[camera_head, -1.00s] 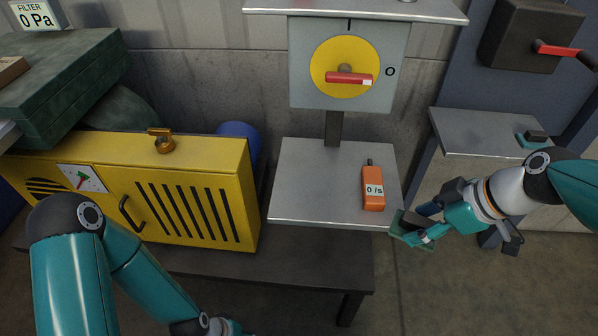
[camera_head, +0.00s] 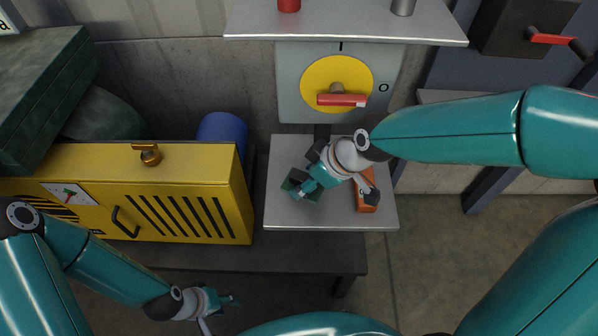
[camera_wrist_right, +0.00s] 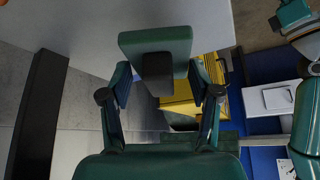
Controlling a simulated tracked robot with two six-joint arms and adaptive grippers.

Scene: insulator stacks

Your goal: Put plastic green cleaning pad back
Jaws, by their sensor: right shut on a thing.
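The green cleaning pad (camera_wrist_right: 150,43) has a dark block-shaped handle, seen between the fingers of my right gripper in the right wrist view. My right gripper (camera_head: 307,184) is shut on it over the left part of the small grey table in the head view. There the pad (camera_head: 291,186) is a small dark green patch, mostly hidden by the gripper. I cannot tell whether it touches the table. My left gripper (camera_head: 228,300) is low in the head view, in front of the dark bench, away from the pad; its jaw opening is unclear.
The small grey table (camera_head: 281,218) also bears an orange handheld meter (camera_head: 367,203), partly hidden by my right arm. A grey box with a yellow dial and red handle (camera_head: 341,100) stands behind. A yellow slatted cabinet (camera_head: 205,160) is left. The table's front left is clear.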

